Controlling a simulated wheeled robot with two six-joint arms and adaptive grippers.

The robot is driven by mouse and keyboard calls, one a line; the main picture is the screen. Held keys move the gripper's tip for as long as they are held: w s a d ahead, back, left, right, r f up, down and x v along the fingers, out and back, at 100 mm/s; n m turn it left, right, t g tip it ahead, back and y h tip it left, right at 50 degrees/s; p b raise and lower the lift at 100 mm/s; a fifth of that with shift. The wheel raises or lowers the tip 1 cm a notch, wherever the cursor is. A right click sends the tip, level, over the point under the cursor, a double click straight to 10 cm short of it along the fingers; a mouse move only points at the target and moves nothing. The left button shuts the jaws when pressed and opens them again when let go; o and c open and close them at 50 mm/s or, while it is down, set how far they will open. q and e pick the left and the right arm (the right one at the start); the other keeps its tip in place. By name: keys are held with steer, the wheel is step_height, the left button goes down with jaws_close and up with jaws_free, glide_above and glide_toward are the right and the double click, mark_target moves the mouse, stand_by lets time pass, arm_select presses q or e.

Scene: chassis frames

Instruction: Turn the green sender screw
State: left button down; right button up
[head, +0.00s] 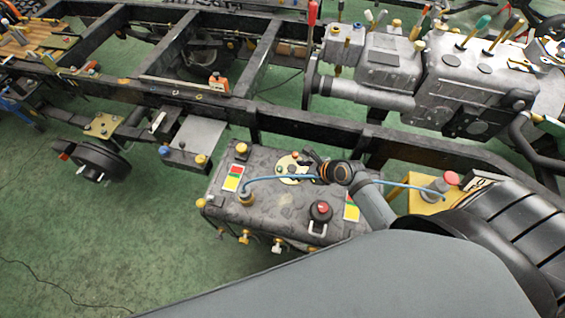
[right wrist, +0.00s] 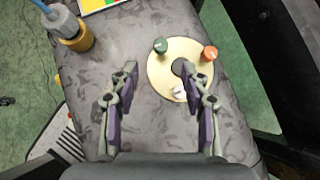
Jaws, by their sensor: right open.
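The green screw (right wrist: 161,46) stands on a round cream plate (right wrist: 158,75) on top of a grey tank, in the right wrist view. An orange screw (right wrist: 210,52) and a white one (right wrist: 179,91) stand on the same plate, around a dark round spot. My right gripper (right wrist: 163,78) is open and empty above the plate, one finger on each side of the picture's middle. The green screw lies beyond the fingertips, not between them. In the head view my right gripper (head: 313,161) hangs over the plate's right side. My left gripper is out of view.
The grey tank (head: 272,205) carries a brass fitting (head: 246,198) with a blue hose that runs right past my arm. A red-topped black cap (head: 321,210) stands near its front edge. A dark chassis rail (head: 330,130) runs just behind the tank.

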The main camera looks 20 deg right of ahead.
mark_target(280, 168)
steer(key=b+x, duration=0.1)
steer(key=x, duration=0.5)
steer(key=shift+d+f, duration=0.1)
steer(key=shift+d, duration=0.05)
steer(key=x, duration=0.3)
steer(key=shift+w+f+b, duration=0.1)
steer(key=shift+w+b, duration=0.05)
steer(key=shift+b, duration=0.2)
steer(key=shift+w+a+f, duration=0.1)
steer(key=shift+a+f, duration=0.05)
steer(key=shift+a, duration=0.1)
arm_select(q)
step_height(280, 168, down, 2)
arm_select(e)
jaws_close()
